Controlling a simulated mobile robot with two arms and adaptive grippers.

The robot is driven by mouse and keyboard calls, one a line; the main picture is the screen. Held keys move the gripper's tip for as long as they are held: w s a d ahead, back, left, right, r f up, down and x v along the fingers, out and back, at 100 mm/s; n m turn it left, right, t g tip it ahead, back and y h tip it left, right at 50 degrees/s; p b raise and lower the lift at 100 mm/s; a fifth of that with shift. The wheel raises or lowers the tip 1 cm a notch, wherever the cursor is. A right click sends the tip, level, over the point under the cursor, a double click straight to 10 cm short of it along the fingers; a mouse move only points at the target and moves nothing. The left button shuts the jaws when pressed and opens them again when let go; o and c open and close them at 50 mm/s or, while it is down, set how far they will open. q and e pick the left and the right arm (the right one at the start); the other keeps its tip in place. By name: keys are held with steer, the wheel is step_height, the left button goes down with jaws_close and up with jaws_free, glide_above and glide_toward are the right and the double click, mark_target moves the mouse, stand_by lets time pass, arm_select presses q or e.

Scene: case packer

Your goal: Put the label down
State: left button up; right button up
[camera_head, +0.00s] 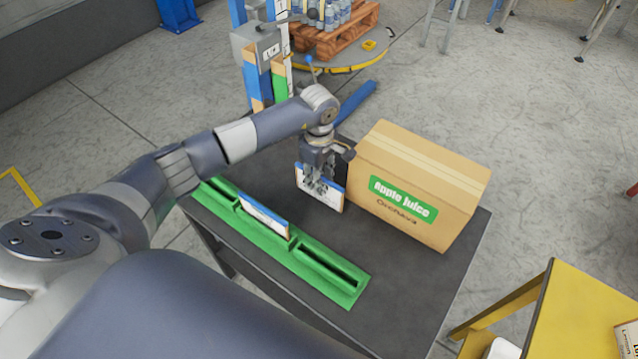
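A flat label (334,201) with a blue edge and a white face is held by my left gripper (320,186). The gripper points down with its fingers on the label, and the label is upright, slightly tilted, over the dark table. Whether its lower edge touches the table cannot be told. A green slotted holder (277,247) lies along the table's near left edge. A second blue and white label (264,216) stands in its middle part, and its front right slot is empty. My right gripper is not in view.
A cardboard box (420,180) with a green "Apple Juice" sign stands just right of the held label. The dark table (400,285) is bare in front of the box. A yellow table (590,310) stands at lower right. A pallet of bottles (335,35) is behind.

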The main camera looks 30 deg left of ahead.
arm_select(q)
steer(key=shift+f, duration=0.3)
jaws_close()
steer(key=shift+r, duration=0.15)
